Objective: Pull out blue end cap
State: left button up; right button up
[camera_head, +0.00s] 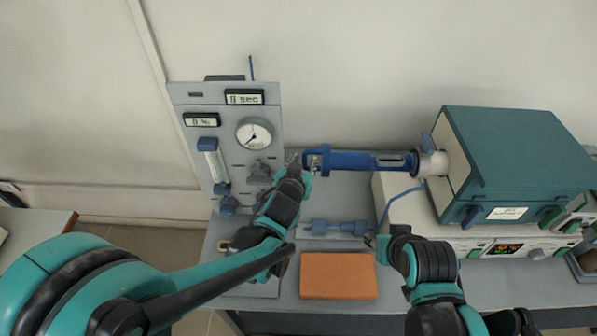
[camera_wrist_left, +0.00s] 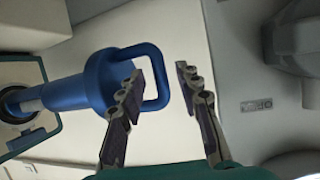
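The blue end cap (camera_head: 326,158) sits at the left end of a horizontal blue tube that runs into the teal furnace (camera_head: 515,165). In the left wrist view the end cap (camera_wrist_left: 105,75) has a wide round flange and a looped blue handle (camera_wrist_left: 163,80). My left gripper (camera_head: 302,163) is at the handle, with its fingers apart and nothing clamped. In the left wrist view the gripper (camera_wrist_left: 157,72) has one finger overlapping the handle loop and the other beyond its outer side; contact is unclear. My right gripper (camera_head: 374,242) is low in front of the furnace; its fingers are too small to read.
A grey gauge panel (camera_head: 180,95) stands behind my left gripper. An orange-brown slab (camera_head: 338,276) lies on the bench in front. A blue fitting (camera_head: 335,227) lies between slab and tube. A blue hose (camera_head: 398,196) hangs near the furnace controller (camera_head: 507,248).

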pick_arm(q)
jog(key=v, duration=1)
jog(key=shift+s, duration=0.15)
jog(key=s+a+f+n+g+y, duration=0.1)
jog(key=s+a+f+g, duration=0.1)
jog(key=s+a, duration=0.4)
jog(key=s+a+f+n+g+y, duration=0.1)
jog(key=s+a+f+g, duration=0.2)
jog(key=s+a, duration=0.4)
jog(key=a+g, duration=0.1)
jog(key=a, duration=0.1)
jog(key=shift+s+a+y, duration=0.2)
jog(key=shift+a+y, duration=0.1)
